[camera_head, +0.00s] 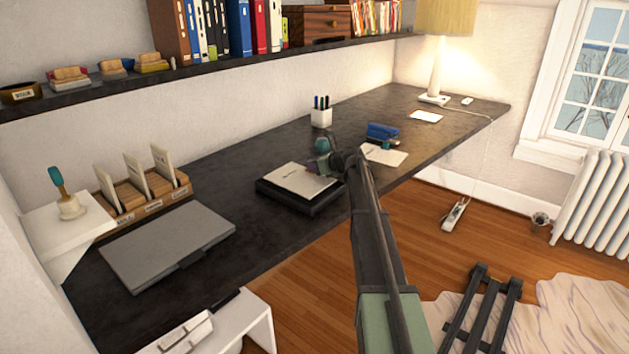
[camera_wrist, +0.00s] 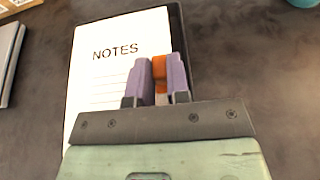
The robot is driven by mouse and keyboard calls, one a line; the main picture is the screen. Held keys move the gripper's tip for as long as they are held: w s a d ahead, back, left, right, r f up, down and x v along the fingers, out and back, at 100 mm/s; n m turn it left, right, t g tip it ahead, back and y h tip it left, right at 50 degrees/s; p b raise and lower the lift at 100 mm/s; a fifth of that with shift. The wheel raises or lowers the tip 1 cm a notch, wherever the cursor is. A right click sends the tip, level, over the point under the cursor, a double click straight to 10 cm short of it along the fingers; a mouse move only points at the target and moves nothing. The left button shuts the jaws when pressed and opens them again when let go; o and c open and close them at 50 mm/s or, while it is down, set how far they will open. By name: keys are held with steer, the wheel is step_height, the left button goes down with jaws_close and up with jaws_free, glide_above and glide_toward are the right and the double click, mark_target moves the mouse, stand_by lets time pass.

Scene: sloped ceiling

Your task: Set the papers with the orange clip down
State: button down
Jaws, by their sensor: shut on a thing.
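The white papers headed "NOTES" (camera_wrist: 120,65) show in the wrist view, with the orange clip (camera_wrist: 160,70) at their right edge. My gripper (camera_wrist: 159,75) has its two purple fingers shut on the orange clip. In the head view the papers (camera_head: 298,179) are over a black tray (camera_head: 318,207) on the dark desk. My gripper (camera_head: 322,164) is at their back right side there. I cannot tell whether the papers touch the tray. The clip is hidden in the head view.
A closed grey laptop (camera_head: 165,245) and a wooden sorter with cards (camera_head: 140,200) are to the left. A pen cup (camera_head: 321,117), a blue stapler-like object (camera_head: 382,132) and another paper (camera_head: 385,155) are behind and right. The desk (camera_head: 240,175) is clear left of the tray.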

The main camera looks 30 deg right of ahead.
steer(key=shift+f+b, duration=1)
steer(key=shift+f, duration=0.85)
steer(key=shift+f, duration=0.1)
steer(key=c, duration=1.4)
jaws_free()
steer(key=shift+r+p, duration=0.35)
steer(key=shift+r, duration=0.1)
steer(key=shift+r+p, duration=0.65)
steer(key=shift+p, duration=0.05)
steer(key=p+v, duration=0.3)
steer(key=v, duration=0.7)
steer(key=shift+s+d, duration=0.15)
steer(key=shift+s, duration=0.2)
steer(key=shift+s+d+p, duration=0.25)
steer(key=shift+s+p, duration=0.05)
steer(key=shift+s, duration=0.1)
